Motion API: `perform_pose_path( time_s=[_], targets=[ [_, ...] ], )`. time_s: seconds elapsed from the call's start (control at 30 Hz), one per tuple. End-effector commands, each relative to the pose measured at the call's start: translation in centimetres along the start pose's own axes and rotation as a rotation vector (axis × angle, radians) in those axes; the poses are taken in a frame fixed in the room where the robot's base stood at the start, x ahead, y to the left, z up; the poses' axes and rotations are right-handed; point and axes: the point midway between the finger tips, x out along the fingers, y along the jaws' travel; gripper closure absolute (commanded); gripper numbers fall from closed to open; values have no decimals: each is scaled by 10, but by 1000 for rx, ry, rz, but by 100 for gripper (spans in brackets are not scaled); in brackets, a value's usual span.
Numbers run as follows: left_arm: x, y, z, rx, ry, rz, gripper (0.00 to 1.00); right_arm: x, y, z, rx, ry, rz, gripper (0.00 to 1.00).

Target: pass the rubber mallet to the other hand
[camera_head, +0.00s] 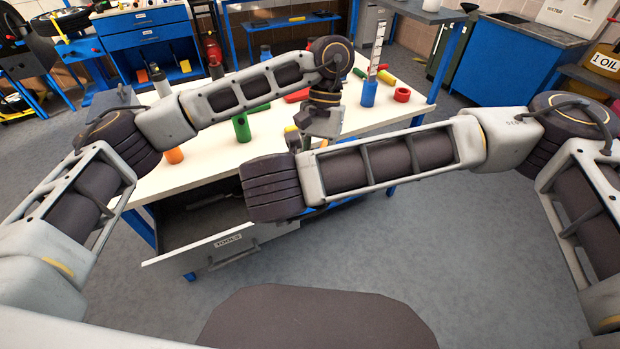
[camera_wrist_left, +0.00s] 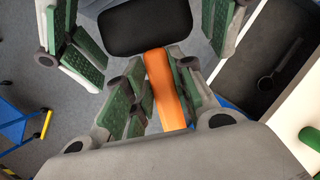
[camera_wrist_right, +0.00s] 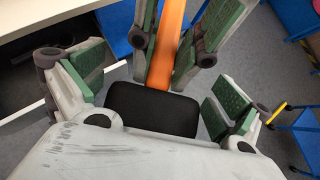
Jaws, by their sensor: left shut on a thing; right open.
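The rubber mallet has a black head (camera_wrist_left: 146,27) and an orange handle (camera_wrist_left: 165,90). My left gripper (camera_wrist_left: 160,72) is shut on the handle, with its green pads on both sides of it. In the right wrist view the black head (camera_wrist_right: 152,109) lies between the spread fingers of my right gripper (camera_wrist_right: 153,85). The right gripper is open, with visible gaps between its green pads and the head's two ends. The left gripper's fingers and the orange handle (camera_wrist_right: 168,40) show beyond the head there. In the head view my arms hide most of the mallet.
A white-topped workbench (camera_head: 210,160) holds a green cylinder (camera_head: 241,128), an orange one (camera_head: 173,155), a blue holder (camera_head: 369,93) and a red ring (camera_head: 402,94). Its drawer marked TOOLS (camera_head: 225,243) stands open below my arms. Grey floor is clear at the right.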

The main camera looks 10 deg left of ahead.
Motion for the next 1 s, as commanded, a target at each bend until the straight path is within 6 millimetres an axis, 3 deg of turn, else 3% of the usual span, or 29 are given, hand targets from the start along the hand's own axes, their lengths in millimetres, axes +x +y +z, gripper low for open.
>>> perform_pose_path(
  time_s=[0.13,0.57,0.6,0.77,1.0],
  targets=[
    [-1,0,0,0,1,0,100,0,0,0,0,0,0,1],
    [-1,0,0,0,1,0,100,0,0,0,0,0,0,57],
    [-1,0,0,0,1,0,73,-1,0,1,1,-2,1,58],
    [0,0,0,0,0,0,52,-1,0,1,1,-2,1,58],
    [0,0,0,0,0,0,50,-1,0,1,1,-2,1,58]
  ],
)
